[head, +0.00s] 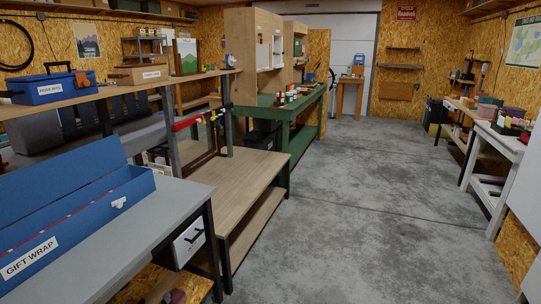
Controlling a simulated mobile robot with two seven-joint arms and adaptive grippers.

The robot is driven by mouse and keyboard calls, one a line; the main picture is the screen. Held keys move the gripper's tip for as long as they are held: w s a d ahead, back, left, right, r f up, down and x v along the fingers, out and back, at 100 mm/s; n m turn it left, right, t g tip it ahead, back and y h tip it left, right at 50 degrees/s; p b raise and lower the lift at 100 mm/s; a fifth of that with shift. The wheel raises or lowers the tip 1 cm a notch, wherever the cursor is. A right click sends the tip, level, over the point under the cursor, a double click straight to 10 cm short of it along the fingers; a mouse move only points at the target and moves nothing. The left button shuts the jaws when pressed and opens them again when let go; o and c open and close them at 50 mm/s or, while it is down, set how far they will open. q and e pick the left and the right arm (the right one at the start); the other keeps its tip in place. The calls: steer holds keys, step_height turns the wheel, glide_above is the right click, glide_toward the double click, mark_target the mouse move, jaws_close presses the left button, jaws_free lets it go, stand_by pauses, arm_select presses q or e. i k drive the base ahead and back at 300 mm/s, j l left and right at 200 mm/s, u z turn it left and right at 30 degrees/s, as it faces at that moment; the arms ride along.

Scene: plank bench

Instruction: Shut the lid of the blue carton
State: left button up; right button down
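A long blue carton (95,228) labelled "GIFT WRAP" stands on the grey bench at the lower left, cut off by the picture's left edge. Its blue lid (65,178) is open and stands up, leaning back along the far side. A thin red line shows along the opening. A small white tab (118,202) is on the front wall. The inside of the carton is mostly hidden by the front wall. Neither of my grippers is in view.
The grey bench top (155,218) is bare right of the carton. A lower wooden bench (240,168) stands beyond it. A smaller blue box (55,88) labelled as phone bits sits on a shelf behind. The concrete floor (360,190) is open to the right.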

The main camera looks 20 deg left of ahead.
mark_target(25, 192)
steer(key=i+u, duration=0.25)
steer(key=u, duration=0.2)
steer(key=i+l+u, duration=0.2)
steer(key=u, duration=0.2)
steer(key=i+l+u, duration=0.15)
steer(key=u, duration=0.3)
steer(key=l+u, duration=0.2)
steer(key=u, duration=0.25)
steer(key=i+l+u, duration=0.1)
steer(key=u, duration=0.35)
steer(key=l+u, duration=0.3)
steer(key=u, duration=0.15)
